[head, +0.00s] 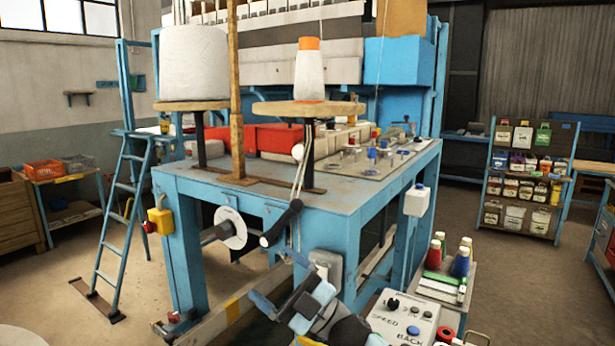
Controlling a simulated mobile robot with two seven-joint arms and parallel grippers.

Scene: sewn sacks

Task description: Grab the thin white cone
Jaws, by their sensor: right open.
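The thin white cone (309,78) has an orange top and stands upright on a round wooden disc (345,107) on a dark post above the blue machine table. A much wider white spool (194,62) stands on another disc to its left. My right gripper (276,279) is at the lower middle of the head view, in front of the machine and well below the cone. It is open, with nothing seen between its fingers. My left gripper is not in view.
A wooden upright (236,95) stands between the spool and the cone. A black crank handle (282,222) and white cords hang below the cone's disc. A control box (402,318) and small coloured cones (460,262) are at lower right. A blue ladder (122,220) stands left.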

